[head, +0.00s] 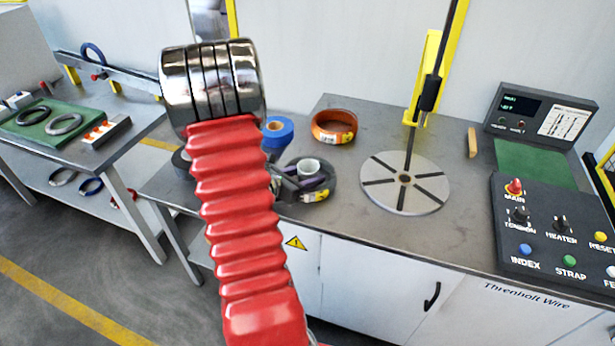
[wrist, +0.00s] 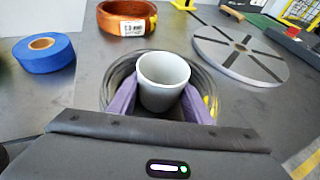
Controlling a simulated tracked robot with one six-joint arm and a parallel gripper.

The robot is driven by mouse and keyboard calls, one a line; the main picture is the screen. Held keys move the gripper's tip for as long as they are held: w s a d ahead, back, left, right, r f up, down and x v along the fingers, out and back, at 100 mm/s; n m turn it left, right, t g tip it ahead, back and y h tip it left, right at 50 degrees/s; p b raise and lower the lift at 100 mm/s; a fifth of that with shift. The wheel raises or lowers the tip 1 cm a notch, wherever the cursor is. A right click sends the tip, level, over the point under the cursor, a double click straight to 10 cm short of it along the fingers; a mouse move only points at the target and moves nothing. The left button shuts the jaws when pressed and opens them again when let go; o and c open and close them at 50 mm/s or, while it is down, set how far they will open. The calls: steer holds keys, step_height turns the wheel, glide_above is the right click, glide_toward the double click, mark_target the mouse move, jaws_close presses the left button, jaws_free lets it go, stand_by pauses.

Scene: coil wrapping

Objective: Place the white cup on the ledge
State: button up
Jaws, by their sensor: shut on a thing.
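The white cup (head: 308,166) is upright between the purple fingers of my gripper (head: 304,183), over the near left part of the grey workbench. In the wrist view the white cup (wrist: 164,75) shows its open, empty-looking mouth, with a finger of my gripper (wrist: 163,102) on each side. A dark wire coil (wrist: 110,85) lies around and beneath the cup in that view. I cannot tell how high the cup is above the bench. No ledge is clearly identifiable; a raised rail (head: 130,80) runs behind the left bench.
A blue tape roll (head: 278,131) and a copper coil (head: 334,126) stand behind the cup. A slotted round plate (head: 405,183) lies to the right, with a control panel (head: 550,235) beyond. The left bench holds a green mat (head: 50,124) with rings. Bare bench lies around the plate.

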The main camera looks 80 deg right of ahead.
steer(key=shift+f, duration=0.1)
steer(key=o, duration=0.8)
steer(key=shift+o, duration=0.2)
steer(key=v, duration=1.2)
steer(key=shift+w+a, duration=0.1)
steer(key=shift+w, duration=0.05)
steer(key=w+a+r+m+t+y, duration=0.4)
steer(key=a+r, duration=0.1)
steer(key=a, duration=1)
steer(key=w+a+r+m+t+y, duration=0.4)
steer(key=a+r, duration=0.1)
steer(key=a, duration=1)
steer(key=w+a+r+m+t+y, duration=0.3)
steer(key=w+a+r+m, duration=0.1)
steer(key=a, duration=1.1)
steer(key=shift+r+t+y, duration=0.4)
steer(key=shift+r, duration=0.05)
